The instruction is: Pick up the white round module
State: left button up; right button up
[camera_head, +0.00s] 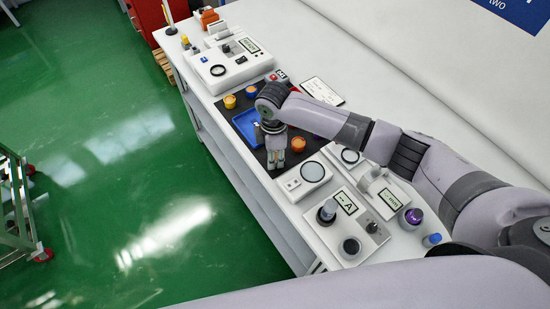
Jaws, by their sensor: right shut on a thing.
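My right gripper (275,160) points down over the black mat (244,103), beside the blue tray (246,126). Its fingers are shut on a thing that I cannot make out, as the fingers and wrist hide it. I cannot pick out a loose white round module for certain. A pale round disc (312,172) sits on a white device to the right of the gripper, and another pale disc (349,156) sits on the device behind it. My left gripper is not in view.
Orange round parts (298,144) lie on the mat around the gripper. Front right stand a device marked A (347,203), dark cylinders (327,212) and a purple-topped jar (413,217). A device with a black ring (218,70) stands at the far left.

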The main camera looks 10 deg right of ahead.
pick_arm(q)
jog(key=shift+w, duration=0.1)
pick_arm(e)
jog(key=shift+c, duration=1.4)
jog(key=shift+r, duration=0.15)
